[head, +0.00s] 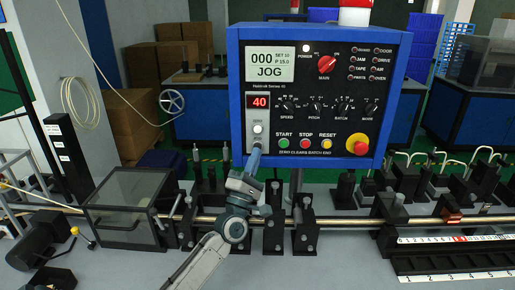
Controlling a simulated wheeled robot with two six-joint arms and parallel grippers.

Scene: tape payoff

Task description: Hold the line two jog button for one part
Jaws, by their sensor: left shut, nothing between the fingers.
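The blue-framed control panel (322,95) stands upright in the middle of the head view. Its screen (270,66) reads 000, SET 10, P 15.0 and JOG. A small red display (258,101) reads 40, with a pale round button (257,128) under it. My left gripper (255,151) is shut and empty, pointing up at the panel's lower left, just below that button. Its tip covers the spot under the small lettering, so any button there is hidden. I cannot tell whether the tip touches the panel. My right gripper is out of view.
A metal rod (340,222) runs across the bench through several black clamps. A clear-windowed box (122,208) stands left of my arm. START (285,142), STOP (306,142) and RESET (327,142) buttons and a red emergency knob (358,144) sit right of my gripper.

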